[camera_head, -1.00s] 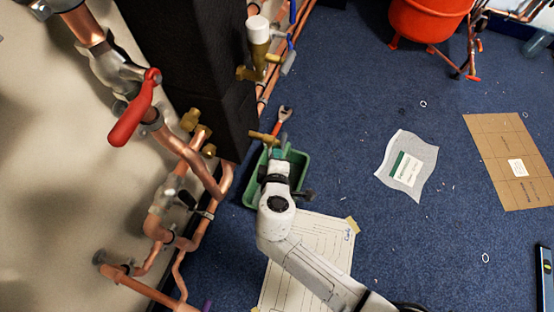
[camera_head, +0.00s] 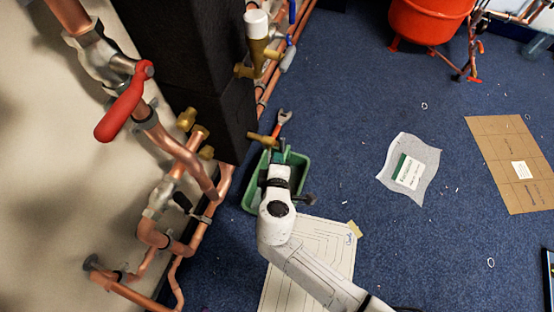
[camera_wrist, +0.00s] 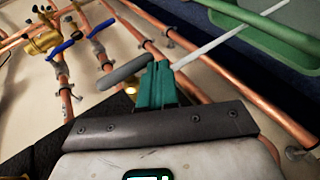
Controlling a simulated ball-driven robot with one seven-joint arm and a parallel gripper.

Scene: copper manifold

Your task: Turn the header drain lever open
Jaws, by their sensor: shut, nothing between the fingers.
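My gripper (camera_wrist: 161,70) is shut and empty, its teal fingers together in the wrist view. A grey lever-like handle (camera_wrist: 124,73) lies just left of the fingertips there; I cannot tell whether they touch. In the head view my gripper (camera_head: 277,157) is low over a green bin, mostly hidden by my wrist. Several levers show: a big red one (camera_head: 124,103) on the wall pipe at left, a small black one (camera_head: 182,200) below it, and a grey one (camera_head: 288,60) near the white-capped valve. No readable label shows which is the header drain lever.
Copper pipes (camera_wrist: 205,98) run close around my gripper. Blue levers (camera_wrist: 65,47) sit at upper left in the wrist view. The green bin (camera_head: 248,200), a paper drawing (camera_head: 340,237) and a black column (camera_head: 185,60) are near my arm. Blue floor at right is mostly open.

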